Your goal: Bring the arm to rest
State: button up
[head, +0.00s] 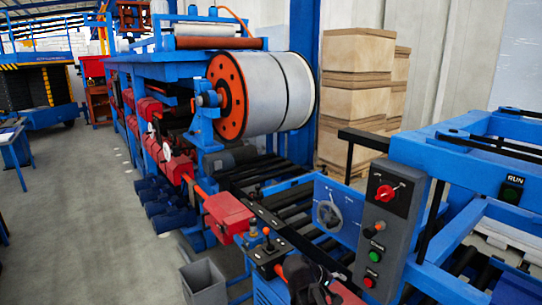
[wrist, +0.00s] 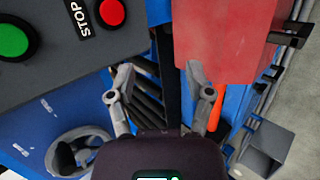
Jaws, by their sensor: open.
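My gripper (wrist: 160,82) is open in the wrist view, its two grey fingers spread apart with nothing between them. Behind the gap are dark rollers and a blue frame. A dark grey control box (wrist: 60,50) with a green button (wrist: 13,41) and a red STOP button (wrist: 111,12) lies at the upper left of the fingers. A red housing (wrist: 225,40) lies to the upper right. In the head view, a dark part of my arm shows at the bottom edge, in front of the machine; the fingertips are hard to make out there.
In the head view, the control box (head: 386,225) with a red rotary switch stands right of my arm, beside a handwheel (head: 328,214). A lever console (head: 266,248) and red housing (head: 228,213) lie to the left. A grey bin (head: 204,283) stands on the floor; open floor is further left.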

jog(key=s+a+f+m+g+y, duration=0.2)
jog(key=s+f+m+y, duration=0.3)
jog(key=s+y, duration=0.4)
jog(key=shift+s+a+f+m+g, duration=0.35)
jog(key=shift+s+f+g, duration=0.15)
jog(key=shift+f+g, duration=0.25)
jog(key=shift+c, duration=0.7)
jog(key=shift+d, duration=0.1)
